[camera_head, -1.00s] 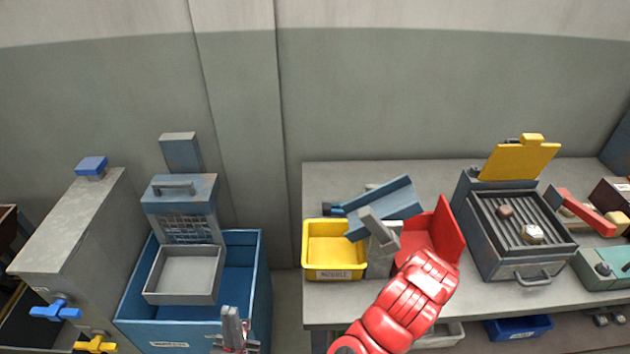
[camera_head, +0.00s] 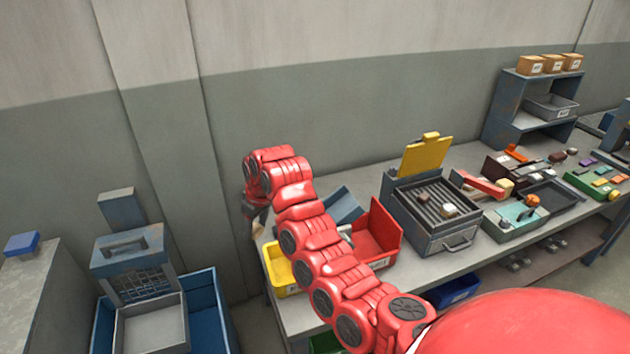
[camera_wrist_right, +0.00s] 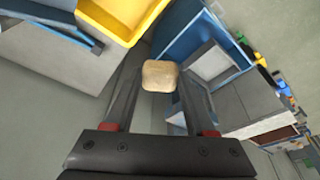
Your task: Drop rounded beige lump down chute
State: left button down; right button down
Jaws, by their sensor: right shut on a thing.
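The rounded beige lump (camera_wrist_right: 160,76) sits between the fingertips of my right gripper (camera_wrist_right: 160,85) in the right wrist view. My right gripper (camera_head: 257,222) is shut on it; only a small beige part of the lump (camera_head: 257,231) shows in the head view. The gripper hangs in the air left of the table's left end, above the gap beside the blue bin. A blue-grey sloped chute (camera_head: 344,205) stands on the table, partly hidden behind my right arm. My left gripper is not in view.
A yellow bin (camera_head: 282,273) and a red tray (camera_head: 376,231) flank the chute. A grill box (camera_head: 441,204) with a raised yellow lid stands to the right. A large blue bin (camera_head: 205,305) with a grey tray (camera_head: 152,328) is at lower left.

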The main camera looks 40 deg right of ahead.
jog(key=s+d+r+p, duration=0.2)
jog(key=d+r, duration=0.1)
jog(key=d, duration=0.6)
jog(key=s+d+r+p, duration=0.1)
jog(key=d+r+p, duration=0.25)
jog(key=d, duration=0.45)
notch_tip(320, 180, down, 9)
jog(key=shift+d+r, duration=0.1)
jog(key=shift+d, duration=0.05)
jog(key=shift+c, duration=0.8)
grip_release()
jog(key=shift+r, duration=0.1)
